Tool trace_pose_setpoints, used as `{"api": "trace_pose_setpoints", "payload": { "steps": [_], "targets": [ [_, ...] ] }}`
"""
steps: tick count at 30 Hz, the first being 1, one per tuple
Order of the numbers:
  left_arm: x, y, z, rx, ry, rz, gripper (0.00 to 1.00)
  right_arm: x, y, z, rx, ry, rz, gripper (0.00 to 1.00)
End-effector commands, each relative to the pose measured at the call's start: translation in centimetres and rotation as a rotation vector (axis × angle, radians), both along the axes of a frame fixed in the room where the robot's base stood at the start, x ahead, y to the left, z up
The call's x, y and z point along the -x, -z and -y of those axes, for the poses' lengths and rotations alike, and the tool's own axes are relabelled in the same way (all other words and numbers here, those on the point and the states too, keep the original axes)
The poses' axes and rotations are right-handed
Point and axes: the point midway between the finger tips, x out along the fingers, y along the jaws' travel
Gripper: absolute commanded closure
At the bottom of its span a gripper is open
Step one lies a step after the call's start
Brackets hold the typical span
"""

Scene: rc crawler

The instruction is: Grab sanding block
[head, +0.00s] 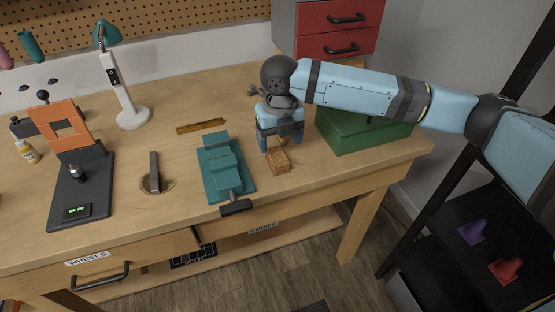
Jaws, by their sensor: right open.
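The sanding block (277,163) appears to be the small brown, cork-coloured block lying on the workbench, right of the teal vise. My right gripper (275,144) points down over the bench just behind the block. It is open, with its fingers at the block's far end. I cannot tell whether the fingers touch the block, and the gripper partly hides that far end. My left gripper does not show in the head view.
A teal vise (222,165) stands close to the left of the block. A green box (362,132) sits right of the gripper, under my forearm. A lamp (132,117), a ruler (201,126) and an orange-and-black device (82,190) are further left. The bench front edge is near.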

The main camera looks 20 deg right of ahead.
Motion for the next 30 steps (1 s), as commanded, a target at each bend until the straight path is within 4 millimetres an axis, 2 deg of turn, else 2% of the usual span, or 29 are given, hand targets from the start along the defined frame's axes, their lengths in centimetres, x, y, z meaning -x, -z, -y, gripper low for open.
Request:
{"api": "trace_pose_setpoints", "payload": {
  "steps": [5, 14, 21, 23, 28, 30],
  "targets": [
    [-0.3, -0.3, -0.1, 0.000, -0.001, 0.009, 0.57, 0.0, 1.0, -0.2, 0.000, 0.000, 0.001, 0.23],
    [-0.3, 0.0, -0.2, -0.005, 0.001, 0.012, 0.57, 0.2, 5.1, -0.6, 0.001, 0.001, 0.000, 0.23],
    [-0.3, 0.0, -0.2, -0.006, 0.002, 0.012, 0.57, 0.2, 5.4, -0.6, 0.000, 0.000, 0.002, 0.23],
    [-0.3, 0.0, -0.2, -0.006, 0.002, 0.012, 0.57, 0.2, 5.4, -0.6, 0.000, 0.000, 0.002, 0.35],
    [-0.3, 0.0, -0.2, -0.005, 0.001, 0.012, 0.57, 0.2, 5.4, -0.6, 0.000, 0.000, 0.001, 0.74],
    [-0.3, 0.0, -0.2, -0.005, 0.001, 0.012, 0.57, 0.2, 5.4, -0.6, 0.000, 0.000, 0.002, 0.77]
  ]
}}
